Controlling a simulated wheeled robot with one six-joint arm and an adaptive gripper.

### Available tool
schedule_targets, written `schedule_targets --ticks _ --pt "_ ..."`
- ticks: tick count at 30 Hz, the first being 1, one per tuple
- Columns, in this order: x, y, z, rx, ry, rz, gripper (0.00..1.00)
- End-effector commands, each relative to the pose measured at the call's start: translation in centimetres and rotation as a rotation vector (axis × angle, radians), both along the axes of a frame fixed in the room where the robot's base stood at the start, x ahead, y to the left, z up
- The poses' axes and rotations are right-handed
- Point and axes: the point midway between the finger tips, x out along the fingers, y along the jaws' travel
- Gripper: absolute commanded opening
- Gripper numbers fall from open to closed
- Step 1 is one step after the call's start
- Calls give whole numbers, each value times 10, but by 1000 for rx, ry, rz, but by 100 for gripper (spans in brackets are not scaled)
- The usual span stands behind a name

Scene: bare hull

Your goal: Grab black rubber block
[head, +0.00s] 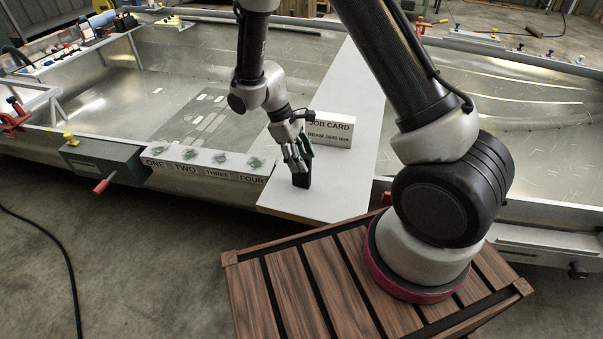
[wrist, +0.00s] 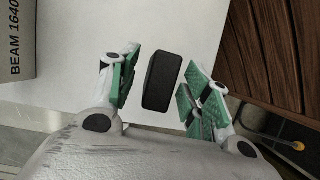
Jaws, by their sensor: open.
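The black rubber block (wrist: 162,80) stands on the white board (wrist: 205,22) and lies between the two green-padded fingers of my gripper (wrist: 158,85) in the wrist view. Bare board shows on both sides of the block, so the fingers look apart from it. In the head view the block (head: 302,174) is upright near the board's front end. My gripper (head: 297,152) is over it, pointing down, with its fingers partly covering the block's upper part.
A white job card block (head: 331,130) stands on the board just behind my gripper. Slatted wood (head: 305,290) is in front.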

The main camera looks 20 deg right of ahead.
Motion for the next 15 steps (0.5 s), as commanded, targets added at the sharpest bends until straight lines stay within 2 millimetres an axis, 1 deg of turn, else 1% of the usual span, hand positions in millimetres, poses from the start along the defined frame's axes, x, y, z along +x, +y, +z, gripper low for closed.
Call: schedule_targets --ticks 3,8,9,11,15 --pt "-1 -2 -5 0 0 -1 48" --pt "-1 -2 -5 1 -1 -1 48" --pt "-1 -2 -5 1 -1 -1 45" --pt "-1 -2 -5 1 -1 -1 34" --pt "-1 -2 -5 1 -1 -1 8"
